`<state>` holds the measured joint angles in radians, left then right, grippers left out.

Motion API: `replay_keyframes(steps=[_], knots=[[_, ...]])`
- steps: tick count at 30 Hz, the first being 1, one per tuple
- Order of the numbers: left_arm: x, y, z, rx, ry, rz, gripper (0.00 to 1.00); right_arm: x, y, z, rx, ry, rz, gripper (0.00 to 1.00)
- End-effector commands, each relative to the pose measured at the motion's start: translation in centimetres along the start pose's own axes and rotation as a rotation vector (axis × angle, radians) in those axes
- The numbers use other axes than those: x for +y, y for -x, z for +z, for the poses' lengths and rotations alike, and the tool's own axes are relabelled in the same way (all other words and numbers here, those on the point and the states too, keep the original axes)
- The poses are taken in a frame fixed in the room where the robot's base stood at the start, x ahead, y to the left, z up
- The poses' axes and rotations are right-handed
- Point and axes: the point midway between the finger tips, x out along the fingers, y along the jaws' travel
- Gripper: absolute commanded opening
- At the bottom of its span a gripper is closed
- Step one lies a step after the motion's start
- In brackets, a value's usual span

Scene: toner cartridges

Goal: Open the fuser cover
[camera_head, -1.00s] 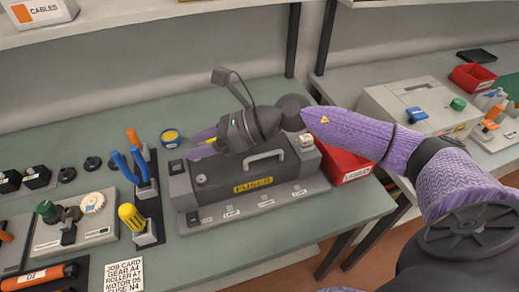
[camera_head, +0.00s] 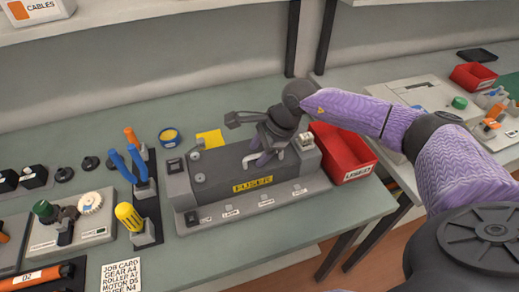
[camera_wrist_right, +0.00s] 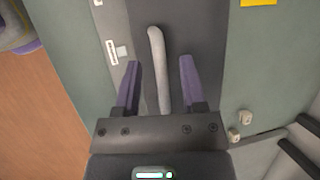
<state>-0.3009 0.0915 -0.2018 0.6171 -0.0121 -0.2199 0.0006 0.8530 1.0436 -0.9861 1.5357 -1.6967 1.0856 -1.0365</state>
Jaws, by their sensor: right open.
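The fuser unit is a grey box with a dark grey cover (camera_head: 222,172) and a yellow FUSER label (camera_head: 252,184). The cover lies flat and shut. My right gripper (camera_head: 259,157) points down over the right part of the cover, by its handle, which it mostly hides in the head view. In the right wrist view the pale handle bar (camera_wrist_right: 158,70) runs between the two open purple fingers (camera_wrist_right: 160,68), with a gap on each side. Whether the fingertips are down at handle height is unclear. My left gripper is not in view.
A red bin (camera_head: 343,155) stands close right of the fuser unit. A tool holder with blue-handled pliers (camera_head: 130,165) and a yellow screwdriver (camera_head: 130,216) stands on its left. A yellow note (camera_head: 210,139) and a small yellow-topped tin (camera_head: 170,136) are behind.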

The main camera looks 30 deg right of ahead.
Motion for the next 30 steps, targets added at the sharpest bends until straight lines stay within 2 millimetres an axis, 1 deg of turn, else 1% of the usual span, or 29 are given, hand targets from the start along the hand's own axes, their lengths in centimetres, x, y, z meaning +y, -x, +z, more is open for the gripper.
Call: replay_keyframes(steps=[2, 3, 5, 6, 8, 9, 10, 30], knots=[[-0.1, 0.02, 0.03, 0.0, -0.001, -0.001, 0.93, 0.0, 0.03, 0.01, 0.0, 0.0, 0.0, 0.53], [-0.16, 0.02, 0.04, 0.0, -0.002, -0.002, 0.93, 0.0, 0.03, 0.01, -0.001, 0.0, 0.0, 0.44], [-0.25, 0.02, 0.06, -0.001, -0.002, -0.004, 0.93, 0.0, 0.04, 0.02, -0.001, -0.001, 0.0, 0.31], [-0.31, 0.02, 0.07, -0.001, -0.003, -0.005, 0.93, 0.0, 0.04, 0.02, -0.001, -0.001, 0.0, 0.23], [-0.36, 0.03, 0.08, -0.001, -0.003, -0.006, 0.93, 0.0, 0.04, 0.02, -0.001, -0.001, 0.0, 0.1], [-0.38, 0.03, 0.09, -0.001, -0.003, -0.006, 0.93, 0.0, 0.04, 0.02, -0.001, -0.001, 0.0, 0.02], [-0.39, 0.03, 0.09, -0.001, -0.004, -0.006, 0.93, 0.01, 0.05, 0.02, -0.001, -0.001, 0.0, 0.0], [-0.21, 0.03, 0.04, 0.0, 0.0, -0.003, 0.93, 0.0, 0.06, 0.04, -0.002, -0.001, 0.0, 0.0]])
